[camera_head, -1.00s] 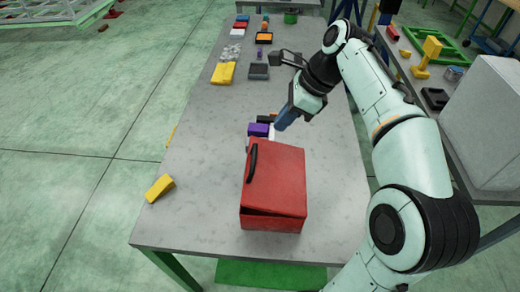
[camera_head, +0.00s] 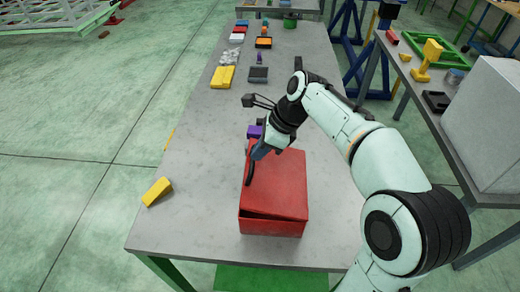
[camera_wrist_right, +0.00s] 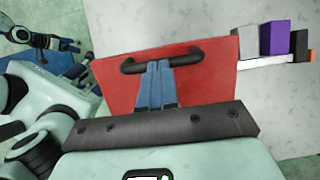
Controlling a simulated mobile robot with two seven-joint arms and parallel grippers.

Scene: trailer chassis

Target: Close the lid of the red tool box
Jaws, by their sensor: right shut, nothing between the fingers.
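The red tool box (camera_head: 273,213) stands on the grey table near its front end. Its red lid (camera_head: 280,182) lies over the box and looks nearly down, with a dark gap along the front edge. A black handle (camera_head: 251,164) is on the lid; it also shows in the right wrist view (camera_wrist_right: 166,51). My right gripper (camera_head: 255,156) is at the lid's far left part, by the handle. In the right wrist view its blue fingers (camera_wrist_right: 155,68) are together and empty, overlapping the handle. I cannot tell if they touch it.
A purple block (camera_head: 254,131) and other small items stand just behind the box. A yellow block (camera_head: 157,191) lies at the table's left edge. Trays and blocks lie farther back. A second table (camera_head: 470,150) stands at right.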

